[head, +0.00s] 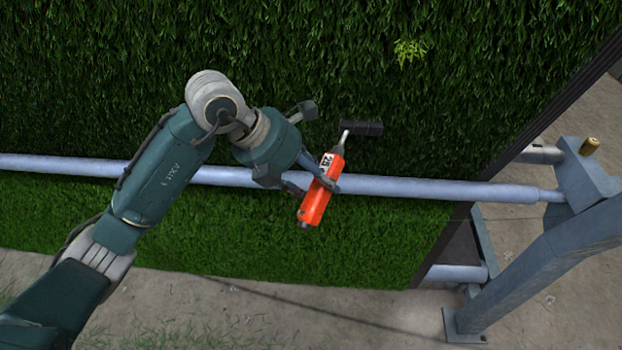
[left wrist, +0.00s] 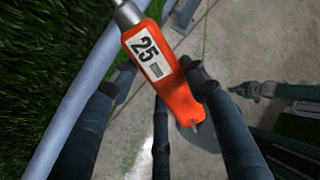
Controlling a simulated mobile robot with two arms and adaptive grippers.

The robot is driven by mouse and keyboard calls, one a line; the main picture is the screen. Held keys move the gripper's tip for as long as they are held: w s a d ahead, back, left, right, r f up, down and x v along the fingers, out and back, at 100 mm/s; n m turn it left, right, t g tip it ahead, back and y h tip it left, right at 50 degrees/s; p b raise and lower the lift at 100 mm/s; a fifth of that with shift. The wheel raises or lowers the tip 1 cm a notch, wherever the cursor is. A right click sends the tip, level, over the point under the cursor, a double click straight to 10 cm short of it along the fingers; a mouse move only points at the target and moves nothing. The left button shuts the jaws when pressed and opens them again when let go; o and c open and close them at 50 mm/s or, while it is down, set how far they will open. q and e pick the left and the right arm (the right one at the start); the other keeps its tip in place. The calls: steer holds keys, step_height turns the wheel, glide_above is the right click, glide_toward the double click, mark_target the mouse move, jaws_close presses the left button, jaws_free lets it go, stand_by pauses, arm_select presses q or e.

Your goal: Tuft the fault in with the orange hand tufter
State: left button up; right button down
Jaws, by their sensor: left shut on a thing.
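The orange hand tufter (head: 319,199) has a black-and-white "25" label and a dark head on a metal neck. My left gripper (head: 325,183) is shut on its orange body, in front of the pale blue bar.
A pale blue horizontal bar (head: 420,188) crosses the turf (head: 80,70). A grey-blue metal frame (head: 545,250) stands at the right, with a brass-coloured knob (head: 589,146) on top. A dark edge borders the turf. Bare concrete (head: 380,320) lies below.

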mark_target(336, 181)
arm_select(q)
steer(key=shift+w+d+r, duration=0.1)
steer(key=shift+d+r, duration=0.1)
steer(key=shift+d, duration=0.65)
steer(key=shift+d+f, duration=0.1)
steer(key=shift+d, duration=1.25)
steer(key=shift+a+b, duration=0.2)
steer(key=shift+b, duration=0.7)
steer(key=shift+a+b, duration=0.6)
steer(key=shift+a, duration=1.75)
steer(key=shift+a+b, duration=0.3)
steer(key=shift+a, duration=0.65)
steer(key=shift+d, duration=0.1)
